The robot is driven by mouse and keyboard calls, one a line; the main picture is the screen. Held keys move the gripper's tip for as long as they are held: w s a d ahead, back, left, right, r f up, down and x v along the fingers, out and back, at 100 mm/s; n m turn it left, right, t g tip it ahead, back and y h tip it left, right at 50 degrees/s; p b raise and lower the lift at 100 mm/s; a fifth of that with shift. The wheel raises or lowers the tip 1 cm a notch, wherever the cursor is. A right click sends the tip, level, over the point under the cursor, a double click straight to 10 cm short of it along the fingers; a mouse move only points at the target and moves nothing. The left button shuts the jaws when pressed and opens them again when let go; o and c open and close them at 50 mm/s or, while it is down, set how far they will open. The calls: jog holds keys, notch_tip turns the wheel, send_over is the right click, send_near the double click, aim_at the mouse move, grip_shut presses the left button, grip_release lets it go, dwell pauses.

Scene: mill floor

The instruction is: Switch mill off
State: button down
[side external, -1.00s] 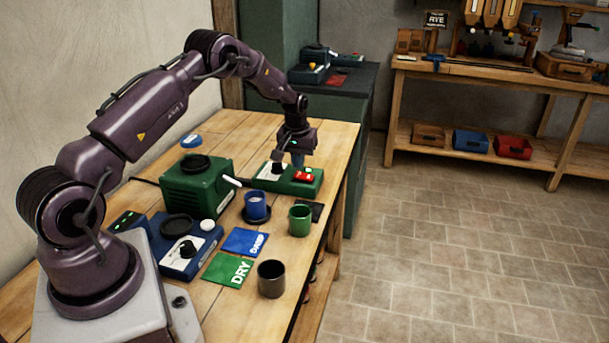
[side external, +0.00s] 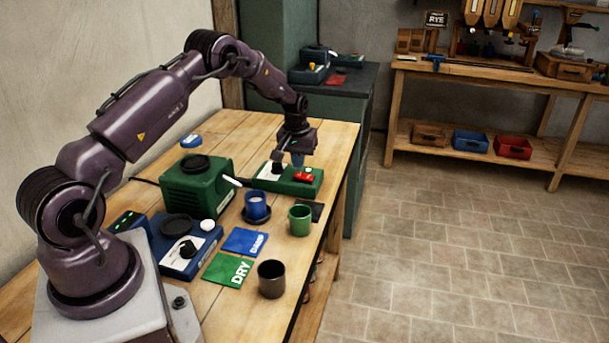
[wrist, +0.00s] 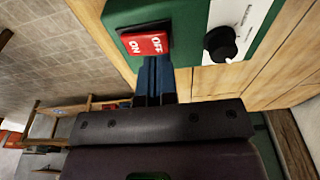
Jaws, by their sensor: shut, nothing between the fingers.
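The green control box (side external: 311,189) stands at the far end of the bench. It carries a red rocker switch (side external: 304,177) and a black knob. In the wrist view the red switch (wrist: 145,43) is marked ON at the left and OFF at the right. The black knob (wrist: 221,43) is to its right on a white dial plate. My gripper (side external: 298,163) points down at the box, with its blue fingers closed together and empty. In the wrist view the fingertips (wrist: 155,62) are right at the switch's near edge, by the OFF end. I cannot tell whether they touch it.
A green machine (side external: 197,183) with a black lid and pale spout stands left of the box. A blue cup (side external: 256,206), a green cup (side external: 300,220), a dark cup (side external: 271,279), DRY and DAMP cards and a blue scale-like device (side external: 183,250) stand nearer.

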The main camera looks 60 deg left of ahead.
aim_at(298, 174)
jog(key=shift+f, duration=1.15)
dwell(0.6)
jog(key=shift+r, duration=3.5)
jog(key=shift+s+d+f, duration=0.1)
jog(key=shift+s+f, duration=0.1)
jog(key=s+d+r+m+t, duration=0.2)
jog(key=s+d+r+m, duration=0.2)
jog(key=s+d+r, duration=0.7)
jog(key=s+d+r+m+t+h, duration=0.1)
jog(key=s+d+r+m, duration=0.4)
jog(key=s+d+r, duration=0.7)
jog(key=s+d+t, duration=0.1)
jog(key=s+d, duration=0.3)
jog(key=d, duration=0.1)
jog(key=shift+s+d, duration=0.2)
jog(key=shift+s, duration=0.05)
